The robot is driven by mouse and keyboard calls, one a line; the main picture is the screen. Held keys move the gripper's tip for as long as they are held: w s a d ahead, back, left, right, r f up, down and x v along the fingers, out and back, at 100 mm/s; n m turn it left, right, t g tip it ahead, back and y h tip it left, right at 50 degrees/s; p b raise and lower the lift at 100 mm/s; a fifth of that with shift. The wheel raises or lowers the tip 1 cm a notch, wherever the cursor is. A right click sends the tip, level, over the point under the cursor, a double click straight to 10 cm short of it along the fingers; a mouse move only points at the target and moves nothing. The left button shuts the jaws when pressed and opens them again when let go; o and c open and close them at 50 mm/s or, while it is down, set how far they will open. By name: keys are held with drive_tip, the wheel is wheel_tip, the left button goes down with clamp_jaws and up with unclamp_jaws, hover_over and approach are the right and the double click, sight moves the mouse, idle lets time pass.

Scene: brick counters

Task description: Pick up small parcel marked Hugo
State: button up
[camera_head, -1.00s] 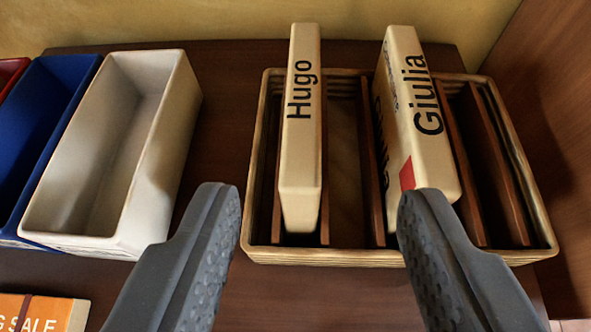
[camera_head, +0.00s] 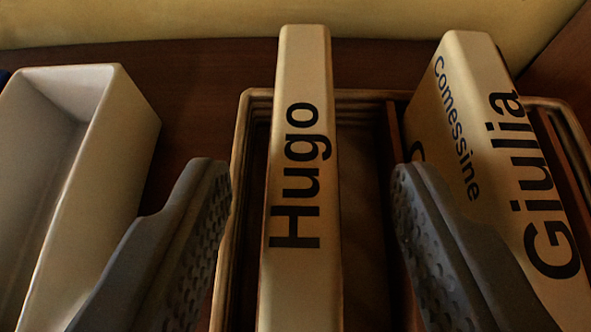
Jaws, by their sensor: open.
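The small parcel marked Hugo (camera_head: 303,270) is a slim tan box standing upright on edge in a wooden slotted crate (camera_head: 243,140). Its name reads along the top edge. My gripper (camera_head: 312,180) is open, with one dark grey finger on each side of the parcel. There is a visible gap between each finger and the parcel, and I see no contact. The parcel's near end runs out of the bottom of the view. Its lower part is hidden inside the crate.
A wider parcel marked Giulia (camera_head: 490,150) stands in the crate to the right, close to my right finger, which covers part of it. An empty white bin (camera_head: 75,150) stands to the left. A yellow wall (camera_head: 180,20) is behind.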

sight(302, 197)
drive_tip(key=shift+x, duration=1.55)
drive_tip(key=shift+a, duration=0.1)
clamp_jaws()
drive_tip(key=shift+r, duration=0.2)
